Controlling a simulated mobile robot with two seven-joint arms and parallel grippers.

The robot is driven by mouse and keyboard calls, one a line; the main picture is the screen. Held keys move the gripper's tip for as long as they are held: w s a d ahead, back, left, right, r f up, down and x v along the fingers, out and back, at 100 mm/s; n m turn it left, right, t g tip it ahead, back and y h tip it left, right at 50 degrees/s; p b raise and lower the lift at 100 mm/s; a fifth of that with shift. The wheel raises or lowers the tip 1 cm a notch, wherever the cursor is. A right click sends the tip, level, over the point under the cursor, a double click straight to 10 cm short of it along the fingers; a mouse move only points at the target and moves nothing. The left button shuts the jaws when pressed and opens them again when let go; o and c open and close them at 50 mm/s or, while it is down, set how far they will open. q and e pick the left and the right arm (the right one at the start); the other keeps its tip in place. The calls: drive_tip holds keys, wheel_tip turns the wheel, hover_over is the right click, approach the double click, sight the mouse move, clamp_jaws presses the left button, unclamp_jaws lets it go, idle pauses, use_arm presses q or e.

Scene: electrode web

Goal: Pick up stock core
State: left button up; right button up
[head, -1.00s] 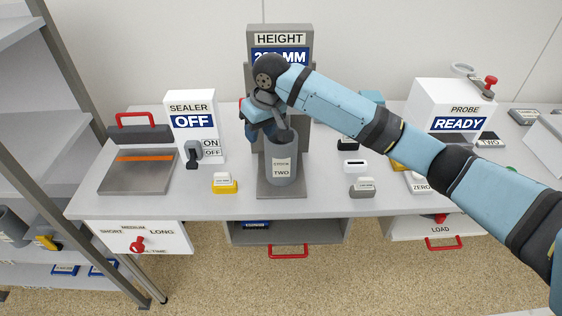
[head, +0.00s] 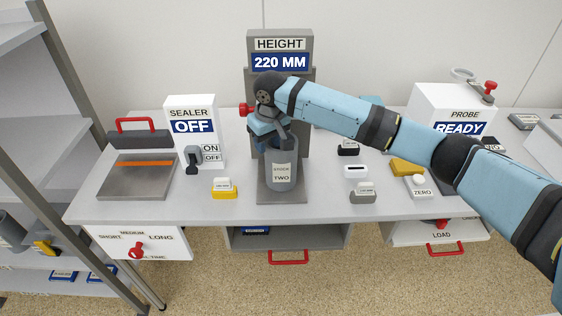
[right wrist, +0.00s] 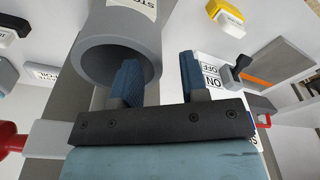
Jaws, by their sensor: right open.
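The stock core is a grey hollow cylinder (head: 281,178) with a label reading "STOCK TWO". It stands upright on the grey base of the height gauge (head: 259,196). My right gripper (head: 276,143) points down at the core's open top, with its jaws open. In the right wrist view, one finger of the gripper (right wrist: 160,80) overlaps the hollow mouth of the core (right wrist: 88,52) and the other is outside its rim. The near wall seems to lie between them, with a gap to the outer finger. Contact cannot be told. My left gripper is not in view.
The height display (head: 280,62) reads 220 MM behind the core. The sealer box (head: 192,150) stands left, reading OFF. A yellow block (head: 224,188) and a grey block (head: 362,193) flank the gauge base. The probe box (head: 430,105) stands right. The table front is mostly clear.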

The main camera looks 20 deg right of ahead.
sight(269, 147)
drive_tip(key=f, duration=0.4)
drive_tip(key=shift+w+d, duration=0.1)
drive_tip(key=shift+w, duration=0.2)
clamp_jaws()
idle(1.1)
